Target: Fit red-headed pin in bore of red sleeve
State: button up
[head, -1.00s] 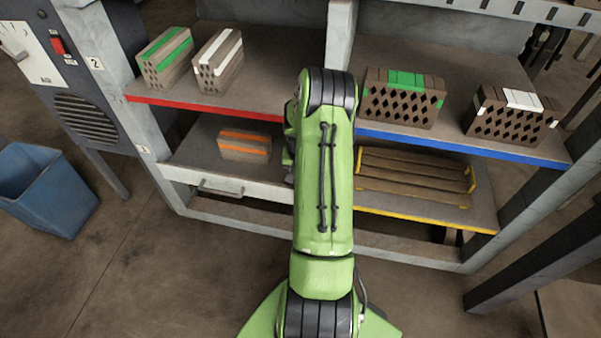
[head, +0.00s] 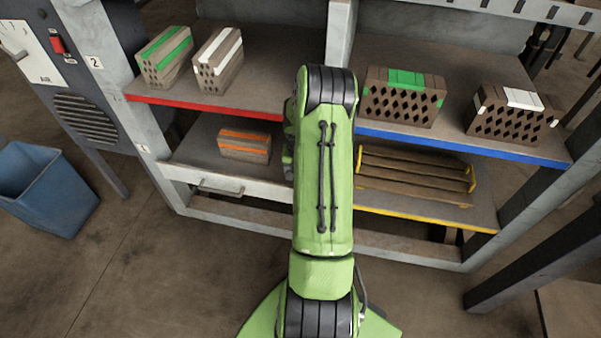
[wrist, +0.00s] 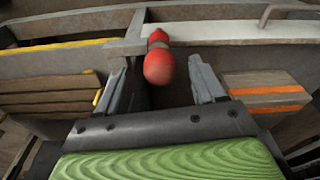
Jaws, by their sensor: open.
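In the wrist view, a rounded red head (wrist: 159,67) shows between the fingers of my gripper (wrist: 163,78). It looks like the head of the red-headed pin. A second red piece (wrist: 157,37) sits just behind it, with a dark band between them; it may be the red sleeve, but its bore is hidden. My gripper is open, with a finger on each side of the red head and a visible gap at the right finger. Whether the left finger touches is unclear. In the head view my arm hides the gripper and both red parts.
A grey bracket (wrist: 128,45) stands close to the left finger. An orange-striped brick (head: 244,146) lies on the lower left shelf. Yellow-ended slats (head: 410,174) lie on the lower right shelf. Several hollow bricks, including a green-marked one (head: 402,97), stand on the upper shelves.

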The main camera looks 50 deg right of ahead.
notch_tip(320, 180, up, 14)
jog(key=a+p, duration=0.1)
jog(key=p, duration=0.3)
jog(key=shift+s+a+r, duration=0.15)
jog(key=shift+s+a, duration=0.1)
jog(key=shift+s, duration=0.15)
